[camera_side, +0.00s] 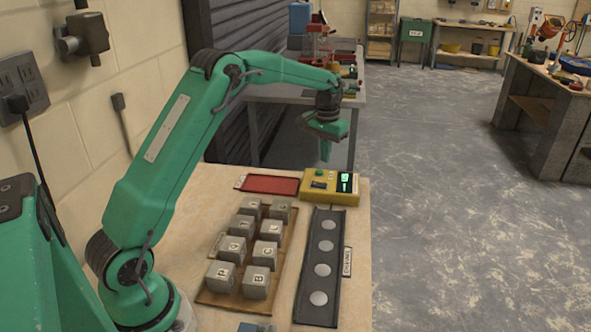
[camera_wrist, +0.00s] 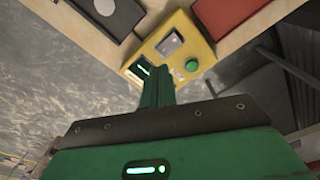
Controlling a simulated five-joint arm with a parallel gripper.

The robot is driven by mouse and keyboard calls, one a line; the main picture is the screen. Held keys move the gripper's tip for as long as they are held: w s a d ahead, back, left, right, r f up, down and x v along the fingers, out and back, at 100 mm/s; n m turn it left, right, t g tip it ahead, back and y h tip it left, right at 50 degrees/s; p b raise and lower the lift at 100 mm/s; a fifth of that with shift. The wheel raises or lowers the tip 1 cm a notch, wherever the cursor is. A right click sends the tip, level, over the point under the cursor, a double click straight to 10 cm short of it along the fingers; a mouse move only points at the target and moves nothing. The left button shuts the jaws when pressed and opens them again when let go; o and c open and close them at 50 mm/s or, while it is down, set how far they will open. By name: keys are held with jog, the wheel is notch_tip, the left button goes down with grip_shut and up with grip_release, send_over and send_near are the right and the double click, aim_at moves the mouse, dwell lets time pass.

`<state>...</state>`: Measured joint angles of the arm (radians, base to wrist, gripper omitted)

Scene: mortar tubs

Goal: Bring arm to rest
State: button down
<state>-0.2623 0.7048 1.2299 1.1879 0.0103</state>
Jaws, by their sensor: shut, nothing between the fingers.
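My green arm is raised and bent over the far end of the bench (camera_side: 190,240). My gripper (camera_side: 325,150) points down above and beyond the yellow control box (camera_side: 318,185), with clear space between them. The gripper is shut and holds nothing. In the wrist view the shut fingers (camera_wrist: 158,82) point toward the yellow box (camera_wrist: 205,45), which shows a green button and a small lit display. Several grey lettered blocks (camera_side: 254,283) stand in two columns on a wooden board (camera_side: 220,303).
A black channel strip (camera_side: 316,315) with several round silver discs lies right of the board. A red tray (camera_side: 270,184) lies left of the yellow box; it also shows in the wrist view (camera_wrist: 225,15). The floor right of the bench is open.

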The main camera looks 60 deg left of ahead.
jog(key=s+d+r+m+t, duration=0.1)
jog(key=s+d+r, duration=0.3)
jog(key=s+r, duration=0.3)
jog(key=s+d+r+t, duration=0.2)
jog(key=s+d+r, duration=0.3)
jog(key=s+r, duration=0.15)
jog(key=s+d+f+m+t, duration=0.1)
jog(key=s+d, duration=0.2)
jog(key=s, duration=0.6)
jog(key=s+d+f+t, duration=0.1)
jog(key=s+d, duration=0.2)
jog(key=s, duration=0.7)
jog(key=shift+s+m, duration=0.3)
jog(key=shift+m, duration=0.1)
